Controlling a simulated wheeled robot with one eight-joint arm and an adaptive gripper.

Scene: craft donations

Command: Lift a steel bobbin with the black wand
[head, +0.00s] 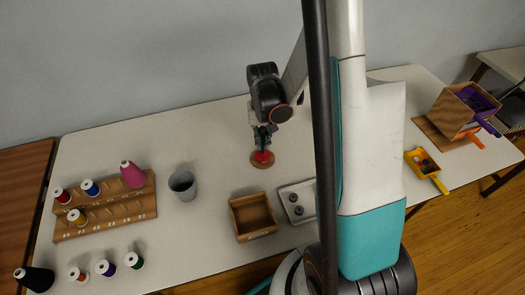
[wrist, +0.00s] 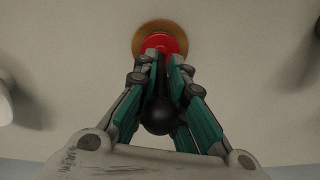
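The black wand (wrist: 160,117) shows in the wrist view as a dark round knob on a thin shaft between my fingers. Its far end meets a red piece (wrist: 162,42) on a round wooden base (wrist: 141,40). In the head view, the red piece (head: 263,156) and base stand on the table, right below my gripper (head: 264,146). My fingers flank the wand's shaft, but I cannot tell whether they press on it. Two grey steel bobbins (head: 293,197) (head: 299,211) lie on a pale tray (head: 285,213), partly hidden by my body.
A wooden box (head: 240,232) stands left of the tray. A grey cup (head: 183,185) and a thread rack (head: 110,219) with several spools stand further left, with loose spools in front. At the right are a yellow scoop tray (head: 408,156) and a wooden bin (head: 449,117).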

